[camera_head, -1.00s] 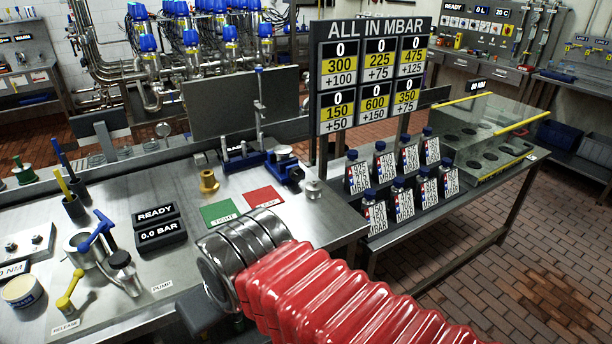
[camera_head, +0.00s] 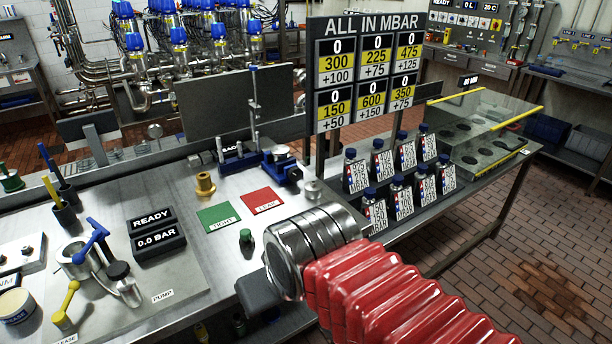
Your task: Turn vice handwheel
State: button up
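A blue bench vice (camera_head: 282,166) stands at the back of the steel workbench, just left of the pressure board. Its jaws and slide show, but its handwheel is too small to make out for sure. My arm comes in from the lower right in a red bellows sleeve with a metal collar. A dark block at its end, part of my gripper (camera_head: 258,292), shows over the bench's front edge. The fingers cannot be made out. The gripper is well in front of the vice and apart from it.
A green mat (camera_head: 218,218) and a red mat (camera_head: 263,201) lie before the vice. A brass fitting (camera_head: 205,185) and a small green-topped part (camera_head: 246,238) stand nearby. Pump levers (camera_head: 95,240) are at left. The board (camera_head: 365,75) and bottles (camera_head: 398,195) are at right.

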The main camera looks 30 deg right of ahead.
aim_at(295, 174)
jog(key=u, duration=0.05)
jog(key=i, duration=1)
jog(key=z, duration=0.05)
